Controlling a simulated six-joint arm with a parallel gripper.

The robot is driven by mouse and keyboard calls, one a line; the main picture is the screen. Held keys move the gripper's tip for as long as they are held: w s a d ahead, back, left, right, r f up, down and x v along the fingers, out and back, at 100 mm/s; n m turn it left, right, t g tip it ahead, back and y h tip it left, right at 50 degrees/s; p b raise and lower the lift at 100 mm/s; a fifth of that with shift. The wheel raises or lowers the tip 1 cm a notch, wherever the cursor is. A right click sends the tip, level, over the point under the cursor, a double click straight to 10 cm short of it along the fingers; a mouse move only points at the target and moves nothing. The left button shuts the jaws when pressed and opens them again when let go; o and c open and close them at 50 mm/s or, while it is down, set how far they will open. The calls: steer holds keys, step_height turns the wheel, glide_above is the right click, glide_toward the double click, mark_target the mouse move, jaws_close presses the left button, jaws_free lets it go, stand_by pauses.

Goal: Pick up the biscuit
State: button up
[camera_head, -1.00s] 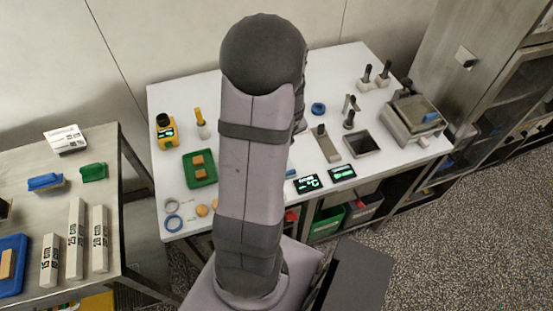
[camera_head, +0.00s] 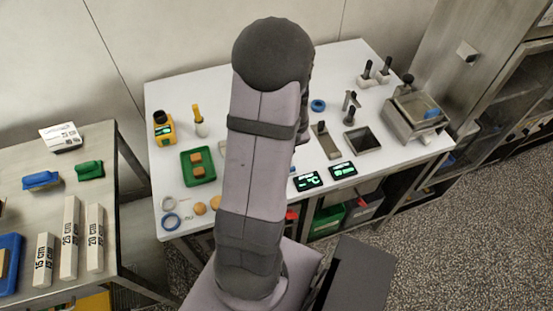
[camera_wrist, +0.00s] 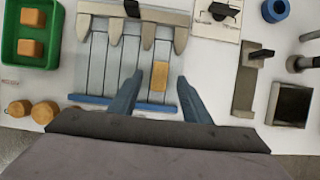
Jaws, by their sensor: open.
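A tan rectangular biscuit (camera_wrist: 159,76) lies on a slatted metal rack (camera_wrist: 97,62) in the wrist view. My gripper (camera_wrist: 159,79) is open, with blue fingers on either side of this biscuit. No contact shows, and the height of the fingers above it cannot be told. Two more tan biscuits (camera_wrist: 32,47) lie in a green tray (camera_wrist: 53,38) at the left; the tray also shows in the head view (camera_head: 186,177). In the head view my arm hides the gripper and most of the rack.
A comb-like metal bar (camera_wrist: 147,14) with several blunt prongs crosses the rack's far end. Round tan pieces (camera_wrist: 44,112) lie at lower left. A flat metal plate (camera_wrist: 245,88) and a square dark container (camera_wrist: 289,104) stand to the right. White table shows between them.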

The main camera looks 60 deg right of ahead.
steer(key=shift+b+x, duration=0.55)
steer(key=shift+x, duration=1.05)
steer(key=shift+r, duration=0.1)
steer(key=c, duration=0.9)
step_height(320, 180, up, 10)
steer(key=p, duration=0.7)
